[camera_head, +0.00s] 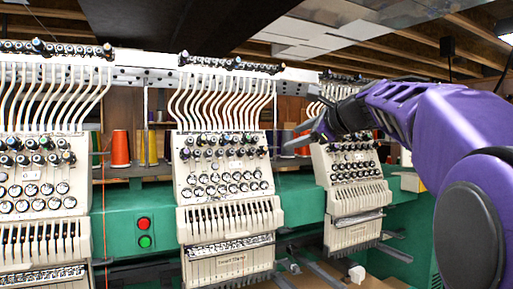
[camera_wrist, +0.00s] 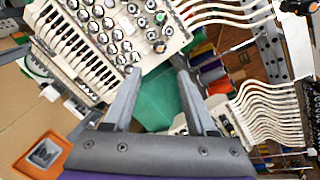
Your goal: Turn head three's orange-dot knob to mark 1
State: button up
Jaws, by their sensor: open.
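Three embroidery heads stand in a row in the head view: left (camera_head: 40,185), middle (camera_head: 225,185) and right (camera_head: 350,180). My gripper (camera_head: 318,128) is at the upper left of the right head and partly covers its top. In the wrist view, my gripper (camera_wrist: 159,74) is open and empty. Beyond its fingertips, a cream head panel (camera_wrist: 110,30) carries rows of white-faced knobs. The fingers are apart from both. I cannot read any marks around the knobs.
A green machine body (camera_head: 120,215) runs behind the heads, with red (camera_head: 143,223) and green (camera_head: 145,241) buttons. Thread cones (camera_head: 120,148) stand on the shelf behind. White thread tubes (camera_wrist: 270,110) are on the right in the wrist view. An orange box (camera_wrist: 43,153) is at lower left.

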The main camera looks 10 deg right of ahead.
aim_at(266, 148)
jog(key=p+x, duration=0.2)
jog(key=x, duration=1.1)
jog(key=shift+w, duration=0.1)
grip_shut()
